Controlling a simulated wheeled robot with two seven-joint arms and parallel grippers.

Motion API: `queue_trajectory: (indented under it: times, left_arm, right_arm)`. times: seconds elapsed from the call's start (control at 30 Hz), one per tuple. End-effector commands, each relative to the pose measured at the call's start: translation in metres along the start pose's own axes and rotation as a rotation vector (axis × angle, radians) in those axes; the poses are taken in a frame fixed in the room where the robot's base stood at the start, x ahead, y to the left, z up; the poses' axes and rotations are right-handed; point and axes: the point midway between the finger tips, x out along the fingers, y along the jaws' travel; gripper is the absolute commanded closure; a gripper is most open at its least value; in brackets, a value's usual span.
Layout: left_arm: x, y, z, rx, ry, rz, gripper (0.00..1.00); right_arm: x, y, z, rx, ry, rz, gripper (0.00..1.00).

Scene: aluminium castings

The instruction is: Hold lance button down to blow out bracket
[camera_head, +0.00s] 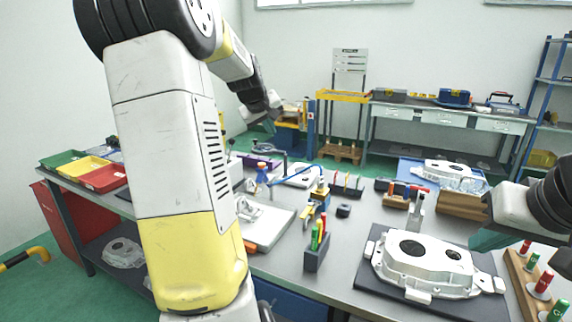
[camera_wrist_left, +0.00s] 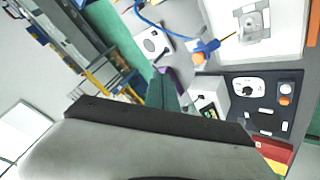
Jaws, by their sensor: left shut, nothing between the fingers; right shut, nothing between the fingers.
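The blue air lance (camera_head: 262,177) stands near the work table's middle left. In the left wrist view the lance (camera_wrist_left: 207,49) has a thin brass nozzle pointing towards the grey bracket (camera_wrist_left: 254,22). The bracket (camera_head: 247,209) lies on a pale board, partly hidden by my left arm in the head view. My right gripper (camera_head: 484,240) is shut and empty beside the large casting at the right.
A large aluminium casting (camera_head: 425,262) lies on a dark mat at the right front. A blue hose (camera_wrist_left: 147,22) runs from the lance. A dark panel (camera_wrist_left: 270,124) carries a gauge and an orange knob. Coloured bins (camera_head: 103,178) stand at the far left; several tools crowd the middle.

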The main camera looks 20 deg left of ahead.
Motion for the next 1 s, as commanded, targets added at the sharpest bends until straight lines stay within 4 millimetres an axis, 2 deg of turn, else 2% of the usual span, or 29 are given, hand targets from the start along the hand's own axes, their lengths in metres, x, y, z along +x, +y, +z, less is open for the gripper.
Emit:
queue_trajectory:
  times: [0.1, 0.3, 0.73, 1.0]
  left_arm:
    - [0.018, -0.018, -0.025, -0.070, 0.025, 0.002, 1.00]
    - [0.029, -0.029, -0.040, -0.115, 0.043, 0.006, 1.00]
    - [0.032, -0.031, -0.038, -0.116, 0.043, 0.006, 1.00]
    - [0.054, -0.046, -0.022, -0.118, 0.041, 0.004, 1.00]
  right_arm:
    - [0.000, 0.000, 0.000, 0.000, 0.000, 0.000, 1.00]
    - [0.000, 0.000, 0.000, 0.000, 0.000, 0.000, 1.00]
    - [0.000, 0.000, 0.000, 0.000, 0.000, 0.000, 1.00]
    - [0.000, 0.000, 0.000, 0.000, 0.000, 0.000, 1.00]
